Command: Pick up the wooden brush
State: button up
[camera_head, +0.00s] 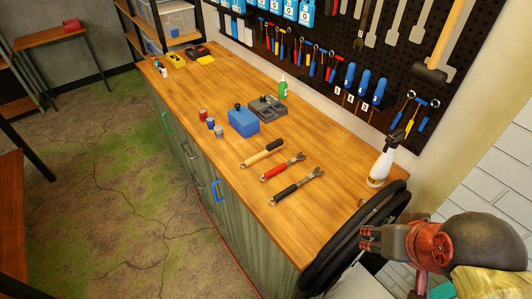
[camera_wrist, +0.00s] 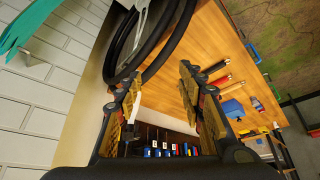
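A tool with a pale wooden handle (camera_head: 262,153), which looks like the wooden brush, lies on the wooden worktop (camera_head: 225,97). My gripper (camera_head: 367,238) is at the right, by the worktop's near end, well apart from the brush. In the wrist view my gripper (camera_wrist: 158,80) has its two fingers spread with nothing between them.
A black wheel (camera_head: 345,247) stands at the worktop's near end, close to my gripper. A white spray bottle (camera_head: 381,164) stands near the wall. A blue box (camera_head: 244,121) and small cans (camera_head: 211,122) lie beyond the brush. A tool pegboard (camera_head: 400,75) lines the back.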

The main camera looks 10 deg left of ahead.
aim_at(272, 147)
jog(key=j, duration=0.45)
jog(key=k+j, duration=0.15)
jog(key=j, duration=0.35)
jog(key=j+z, duration=0.1)
jog(key=j, duration=0.35)
jog(key=k+j, duration=0.15)
jog(key=j, duration=0.35)
jog(key=i+j, duration=0.15)
jog(key=j, duration=0.15)
jog(key=i+j, duration=0.2)
jog(key=j, duration=0.15)
jog(key=i+j+z, duration=0.1)
jog(key=j, duration=0.2)
jog(key=i+j, duration=0.25)
jog(key=i, duration=0.7)
jog(key=l+z, duration=0.05)
